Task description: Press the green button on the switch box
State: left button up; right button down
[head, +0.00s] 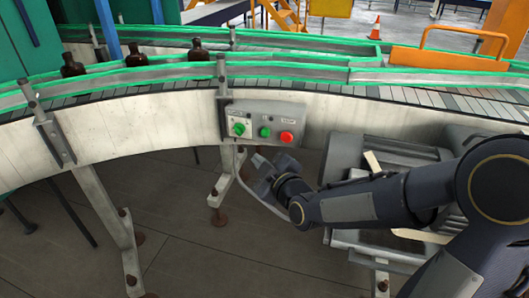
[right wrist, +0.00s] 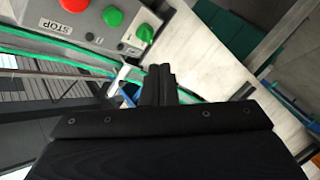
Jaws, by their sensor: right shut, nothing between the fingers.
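The grey switch box (head: 262,118) is fixed to the side of the conveyor. It carries a green switch knob (head: 239,129) at left, a small round green button (head: 265,132) in the middle and a red button (head: 287,137) at right. The right wrist view shows the green button (right wrist: 112,17) near the top, between the red button (right wrist: 91,5) and the green knob (right wrist: 145,33). My right gripper (head: 265,174) is below the box, apart from it. Its fingers (right wrist: 160,84) are shut and empty, clear of the button. My left gripper is not in view.
The curved conveyor (head: 150,123) with green rails runs across behind. Dark amber bottles stand on it, one at the left (head: 72,65). A grey motor housing (head: 345,158) lies right of the box, close to my right arm. A conveyor leg (head: 222,182) stands left of my gripper.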

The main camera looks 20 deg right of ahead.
aim_at(265, 132)
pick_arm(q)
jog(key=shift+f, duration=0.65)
pick_arm(e)
jog(key=shift+w+a+f+n+t, duration=0.5)
jog(key=shift+w+a+n+t, duration=0.1)
jog(key=shift+w+a+n, duration=0.1)
jog(key=shift+w+d, duration=0.1)
jog(key=w+d, duration=0.4)
jog(key=w, duration=0.3)
jog(key=shift+d, duration=0.4)
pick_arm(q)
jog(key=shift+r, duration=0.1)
pick_arm(e)
jog(key=shift+w+f, duration=0.1)
dwell(0.8)
